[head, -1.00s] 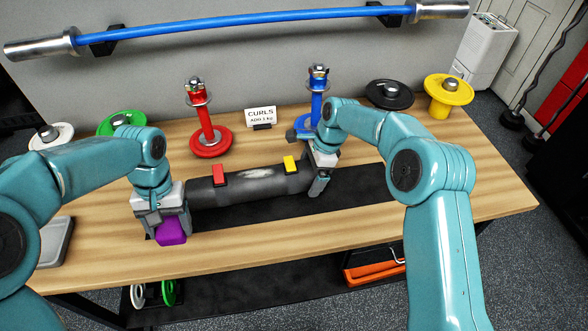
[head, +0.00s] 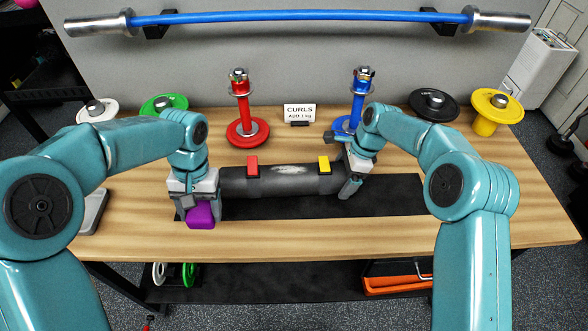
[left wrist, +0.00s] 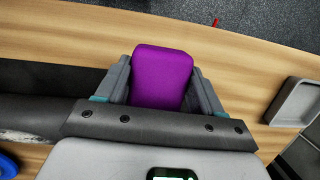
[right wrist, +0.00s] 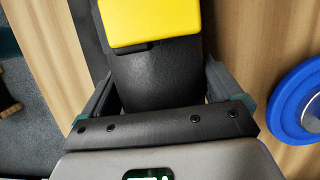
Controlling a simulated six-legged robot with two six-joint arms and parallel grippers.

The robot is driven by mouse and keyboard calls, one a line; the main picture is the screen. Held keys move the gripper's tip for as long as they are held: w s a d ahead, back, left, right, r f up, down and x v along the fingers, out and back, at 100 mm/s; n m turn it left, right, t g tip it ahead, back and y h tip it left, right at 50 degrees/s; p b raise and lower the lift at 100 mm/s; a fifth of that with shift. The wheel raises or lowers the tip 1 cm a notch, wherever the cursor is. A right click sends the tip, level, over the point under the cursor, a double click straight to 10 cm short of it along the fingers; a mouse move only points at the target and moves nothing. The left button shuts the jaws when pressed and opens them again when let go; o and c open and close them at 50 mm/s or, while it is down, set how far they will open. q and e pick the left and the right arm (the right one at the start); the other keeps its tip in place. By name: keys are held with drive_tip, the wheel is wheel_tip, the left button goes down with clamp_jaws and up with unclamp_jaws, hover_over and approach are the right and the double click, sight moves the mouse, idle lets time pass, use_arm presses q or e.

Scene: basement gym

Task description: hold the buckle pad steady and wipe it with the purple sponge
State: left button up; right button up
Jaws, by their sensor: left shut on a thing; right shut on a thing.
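The buckle pad (head: 275,181) is a dark grey padded roll lying lengthwise on a black mat, with a red buckle (head: 252,166), a yellow buckle (head: 324,165) and a whitish smudge on top. My right gripper (head: 350,186) is shut around the pad's right end; in the right wrist view the pad (right wrist: 150,75) sits between the fingers below the yellow buckle (right wrist: 150,22). My left gripper (head: 198,208) is shut on the purple sponge (head: 201,215), beside the pad's left end and in front of it. The sponge (left wrist: 162,75) fills the fingers in the left wrist view.
Red (head: 240,105) and blue (head: 361,95) weight stands rise behind the pad, with a CURLS sign (head: 299,114) between. White, green, black and yellow plates line the back. A grey tray (head: 94,212) lies left. The front table strip is clear.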

idle(0.3)
use_arm(q)
drive_tip(key=m, duration=0.4)
drive_tip(key=shift+t+y, duration=0.3)
drive_tip(key=shift+y, duration=0.1)
drive_tip(key=m, duration=0.3)
drive_tip(key=shift+w+r, duration=0.2)
drive_tip(key=shift+r, duration=0.05)
drive_tip(key=w+r+m+t, duration=0.1)
drive_tip(key=m, duration=0.2)
drive_tip(key=w+m, duration=0.2)
drive_tip(key=m, duration=0.2)
drive_tip(key=w+r+m+t, duration=0.1)
drive_tip(key=m, duration=0.3)
drive_tip(key=shift+w+d+r+t+y, duration=0.15)
drive_tip(key=shift+w+r+t+y, duration=0.15)
drive_tip(key=shift+y, duration=0.1)
drive_tip(key=w+d+r+m+t+h, duration=0.2)
drive_tip(key=w+d+r+m, duration=0.55)
drive_tip(key=m, duration=0.85)
drive_tip(key=w+d+m, duration=0.2)
drive_tip(key=d, duration=0.6)
drive_tip(key=shift+h, duration=0.4)
drive_tip(key=shift+s+f, duration=0.2)
drive_tip(key=shift+f, duration=2.55)
